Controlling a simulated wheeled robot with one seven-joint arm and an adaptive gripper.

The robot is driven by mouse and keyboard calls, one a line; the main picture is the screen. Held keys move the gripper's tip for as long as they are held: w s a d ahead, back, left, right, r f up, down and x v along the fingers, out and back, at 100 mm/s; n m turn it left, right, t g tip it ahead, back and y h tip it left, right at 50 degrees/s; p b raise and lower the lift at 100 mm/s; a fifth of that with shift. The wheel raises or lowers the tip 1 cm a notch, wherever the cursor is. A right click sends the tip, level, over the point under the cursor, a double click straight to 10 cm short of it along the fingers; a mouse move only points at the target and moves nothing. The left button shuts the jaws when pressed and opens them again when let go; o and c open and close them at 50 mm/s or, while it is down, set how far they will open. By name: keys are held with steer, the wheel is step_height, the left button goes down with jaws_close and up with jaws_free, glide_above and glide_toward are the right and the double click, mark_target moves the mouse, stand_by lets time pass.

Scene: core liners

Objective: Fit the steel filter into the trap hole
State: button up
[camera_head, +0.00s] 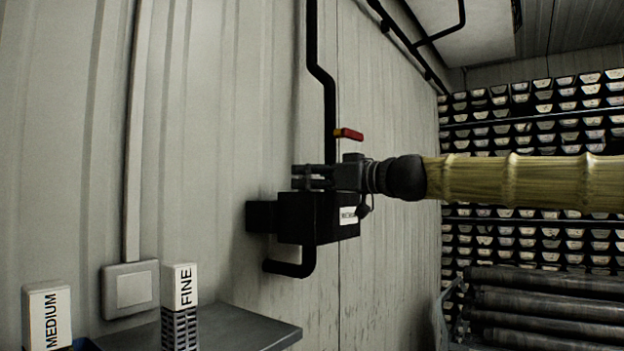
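My gripper (308,177) is at the picture's middle, reaching left just above a black box (305,216) on the wall. The box carries a small white label, mostly unreadable, and a black pipe bends out below it. The gripper's fingers look close together over the box top; whether anything is between them is unclear. The trap hole is not visible. No filter can be clearly identified as the steel one. A white-topped block marked FINE (180,286), with a grey grid-like lower part, stands upright on a shelf. A white block marked MEDIUM (47,318) is at the lower left.
The grey shelf (245,329) juts from the wall at lower left. A black pipe (313,45) with a red-handled valve (348,134) runs down behind my gripper. A wall switch (130,290) is beside FINE. Racks of core trays (540,125) stand at right.

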steer(key=v, duration=1.2)
stand_by(0.5)
steer(key=shift+f, duration=0.1)
